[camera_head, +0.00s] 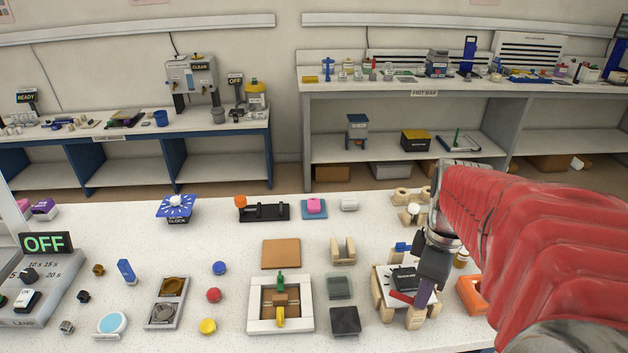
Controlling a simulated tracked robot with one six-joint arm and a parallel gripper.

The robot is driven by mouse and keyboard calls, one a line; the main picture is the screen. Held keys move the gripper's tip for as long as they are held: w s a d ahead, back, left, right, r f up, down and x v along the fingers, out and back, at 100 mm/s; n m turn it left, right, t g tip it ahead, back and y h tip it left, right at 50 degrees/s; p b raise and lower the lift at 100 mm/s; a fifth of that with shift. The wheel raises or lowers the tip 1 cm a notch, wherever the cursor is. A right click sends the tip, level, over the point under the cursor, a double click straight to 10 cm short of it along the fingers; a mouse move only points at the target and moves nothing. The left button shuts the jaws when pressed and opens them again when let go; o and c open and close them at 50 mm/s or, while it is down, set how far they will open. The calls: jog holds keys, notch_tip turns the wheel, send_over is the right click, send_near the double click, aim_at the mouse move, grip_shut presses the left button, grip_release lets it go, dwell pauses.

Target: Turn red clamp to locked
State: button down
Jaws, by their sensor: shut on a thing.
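The red clamp (401,297) shows as a short red bar at the front edge of a white plate (384,275) on wooden blocks, at the right of the table. My gripper (421,300) reaches down from the right and is shut on the red clamp's right end. The gripper hides that end and part of the plate. A blue clamp (402,247) sits at the plate's back edge. A black block (405,279) lies on the plate between the two clamps. I cannot read any locked mark here.
An orange block (473,295) stands close to the right of the plate. A dark square tile (345,320) and a grey-green tile (339,286) lie to the left. A white-framed tray (252,318) is further left. My red-sleeved arm covers the table's right side.

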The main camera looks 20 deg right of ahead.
jog(key=m, duration=0.5)
jog(key=shift+m, duration=0.3)
jog(key=m, duration=0.5)
jog(key=shift+m, duration=0.3)
jog(key=c, duration=1.9)
grip_release()
jog(key=shift+c, duration=0.2)
notch_tip(320, 180, up, 14)
jog(key=shift+w+d+f, duration=0.1)
